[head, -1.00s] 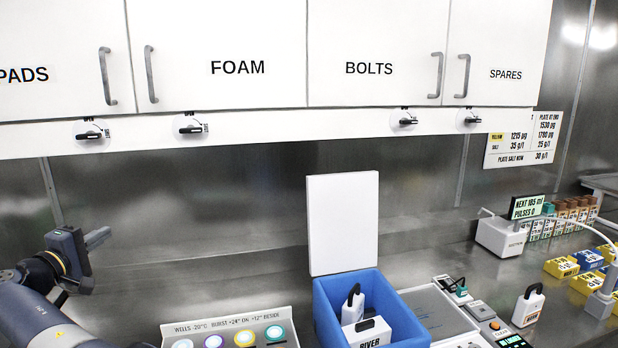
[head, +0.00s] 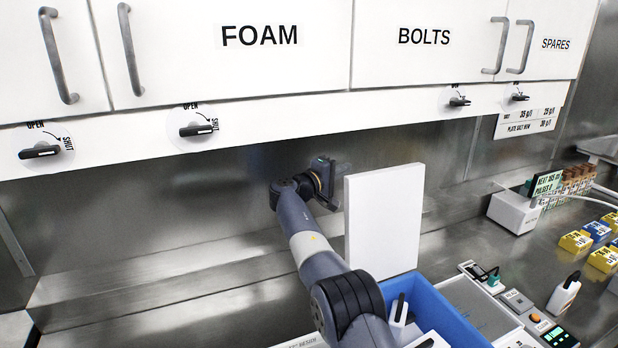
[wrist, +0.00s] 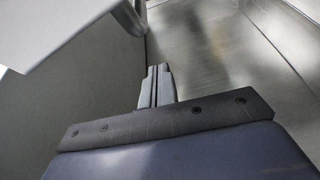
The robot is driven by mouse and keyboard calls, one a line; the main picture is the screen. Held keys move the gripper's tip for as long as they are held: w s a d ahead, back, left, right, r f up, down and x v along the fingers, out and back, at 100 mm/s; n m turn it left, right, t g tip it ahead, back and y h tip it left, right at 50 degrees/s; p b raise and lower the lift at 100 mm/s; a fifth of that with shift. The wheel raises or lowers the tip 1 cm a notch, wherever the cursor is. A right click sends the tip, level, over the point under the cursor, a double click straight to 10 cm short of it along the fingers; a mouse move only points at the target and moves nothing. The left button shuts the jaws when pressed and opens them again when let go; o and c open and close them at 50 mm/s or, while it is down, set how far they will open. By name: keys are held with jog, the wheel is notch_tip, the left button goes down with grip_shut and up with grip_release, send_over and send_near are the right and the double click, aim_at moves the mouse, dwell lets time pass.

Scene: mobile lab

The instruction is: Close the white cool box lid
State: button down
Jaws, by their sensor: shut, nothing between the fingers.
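The cool box lid (head: 385,222) is a white panel standing upright, open, at the back of the box. The cool box (head: 455,318) is blue inside and holds a white item with a dark handle (head: 399,308); its lower part is out of frame and partly behind my arm. My gripper (head: 334,188) is at the lid's left edge, close to the back wall; I cannot tell whether it touches the lid. In the wrist view its fingers (wrist: 157,86) are together and empty.
White cupboards (head: 230,50) with handles and black knobs hang above. A white dispenser (head: 515,210), a white handled bottle (head: 563,295) and yellow and blue blocks (head: 598,232) stand to the right. The steel counter at left is clear.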

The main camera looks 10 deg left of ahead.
aim_at(350, 176)
jog(key=shift+s+d+f, duration=0.1)
jog(key=shift+s+d, duration=0.45)
jog(key=shift+s, duration=0.2)
jog(key=shift+s+d, duration=0.55)
jog(key=shift+s, duration=0.2)
jog(key=shift+s+d+b, duration=0.1)
jog(key=shift+b, duration=0.3)
